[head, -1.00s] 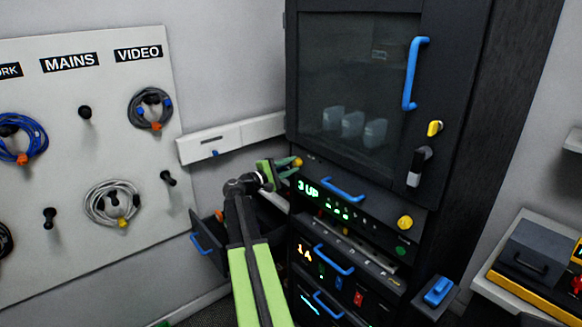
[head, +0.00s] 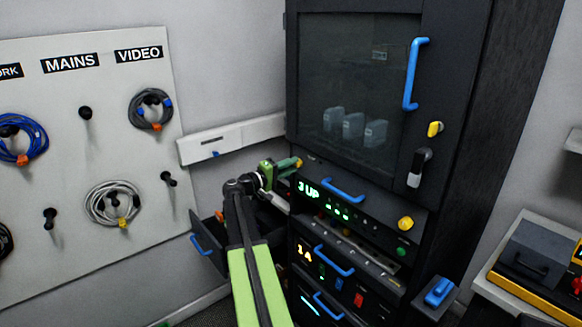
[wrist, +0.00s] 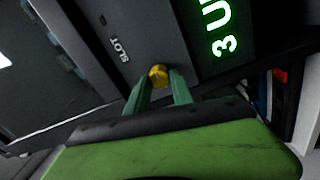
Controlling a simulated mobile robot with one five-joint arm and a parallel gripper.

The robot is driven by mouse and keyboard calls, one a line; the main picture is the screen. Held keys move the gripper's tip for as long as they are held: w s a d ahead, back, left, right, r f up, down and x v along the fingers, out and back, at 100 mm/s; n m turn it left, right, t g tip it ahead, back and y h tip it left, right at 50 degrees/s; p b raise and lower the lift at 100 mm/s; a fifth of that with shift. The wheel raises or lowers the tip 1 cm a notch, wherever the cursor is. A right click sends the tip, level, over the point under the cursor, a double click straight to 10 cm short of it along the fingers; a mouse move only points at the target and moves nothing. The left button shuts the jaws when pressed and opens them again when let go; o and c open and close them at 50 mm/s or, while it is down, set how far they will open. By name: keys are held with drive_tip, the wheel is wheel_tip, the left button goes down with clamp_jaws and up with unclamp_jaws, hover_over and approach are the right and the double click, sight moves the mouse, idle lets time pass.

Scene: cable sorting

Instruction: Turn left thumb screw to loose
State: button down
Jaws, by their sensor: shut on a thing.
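The left thumb screw is a small yellow knob (wrist: 158,75) at the left end of the 3 UP unit's front. In the wrist view it sits between the tips of my green gripper (wrist: 160,84), which is shut on it. In the head view my gripper (head: 282,168) reaches the left edge of the rack, and the yellow screw (head: 298,162) shows just past the fingertips. The 3 UP unit (head: 372,213) has green lit text and a blue handle (head: 343,190). A second yellow thumb screw (head: 405,223) is at its right end.
Below is the 1A unit (head: 300,254) with a blue handle (head: 334,260). A dark cabinet door (head: 350,80) is above. An open drawer (head: 207,245) stands left under my arm. A cable board (head: 80,150) hangs on the left wall.

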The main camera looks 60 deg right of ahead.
drive_tip(key=shift+s+f, duration=0.1)
drive_tip(key=shift+s, duration=0.05)
drive_tip(key=c, duration=1.1)
unclamp_jaws()
drive_tip(key=v, duration=1.7)
drive_tip(key=shift+w+a+f+b, duration=0.1)
drive_tip(key=shift+w+a+b, duration=0.05)
drive_tip(key=shift+w+b, duration=0.15)
